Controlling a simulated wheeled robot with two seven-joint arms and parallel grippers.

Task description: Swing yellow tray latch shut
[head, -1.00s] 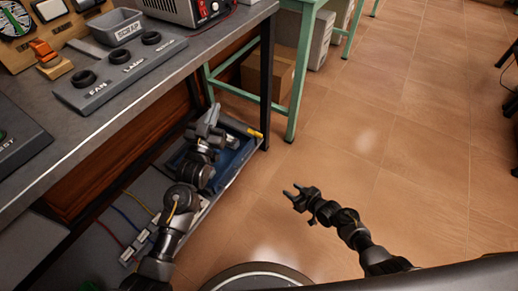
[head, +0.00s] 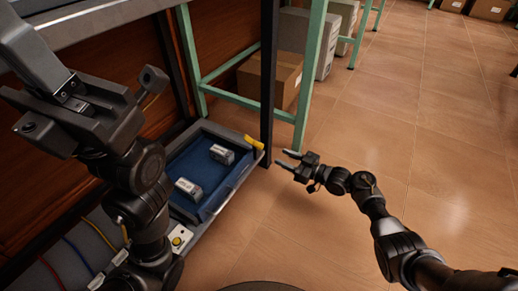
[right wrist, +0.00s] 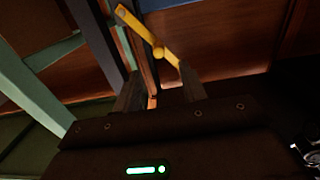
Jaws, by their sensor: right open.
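The yellow latch (head: 254,142) is at the far right corner of the tray (head: 236,182), low beside the bench's dark leg. In the right wrist view the latch (right wrist: 140,29) is a slanted bar with a round knob, just past my fingertips. My right gripper (head: 284,159) is open and empty, a short way right of the latch in the head view. Its fingers also show in the right wrist view (right wrist: 160,88). I cannot tell if one touches the latch. My left gripper (head: 75,105) is raised at the upper left; its jaw state is unclear.
Two grey-and-white blocks (head: 222,154) lie on the tray's blue floor. A cardboard box (head: 270,78) is under the green table. The tiled floor at right is clear.

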